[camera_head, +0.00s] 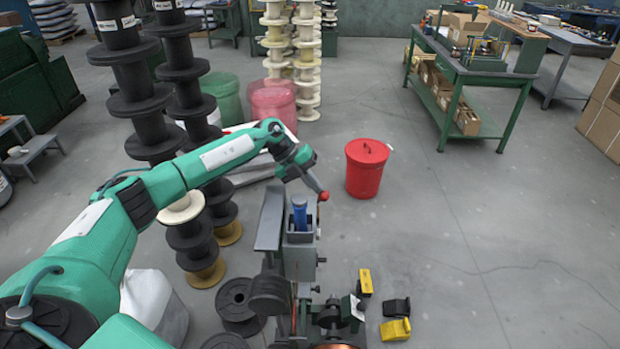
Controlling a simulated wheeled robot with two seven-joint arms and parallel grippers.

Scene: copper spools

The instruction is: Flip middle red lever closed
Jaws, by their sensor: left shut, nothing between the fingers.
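A grey machine (299,262) stands at the lower centre, with a blue cylinder upright in its top. A red knob (324,196) shows at the machine's upper right, on what looks like a thin reddish lever standing upright. My left gripper (317,186) reaches in from the left on the green arm, above the machine. It is shut and empty, with its tip right at the red knob; whether they touch I cannot tell. Other red levers are not clear to see. My right gripper is not in view.
Tall stacks of black spools (165,80) stand left of the machine, partly behind my arm. A red lidded bin (366,167) stands beyond it to the right. Yellow and black parts (396,329) lie at the lower right. The floor on the right is mostly clear, up to a green workbench (470,75).

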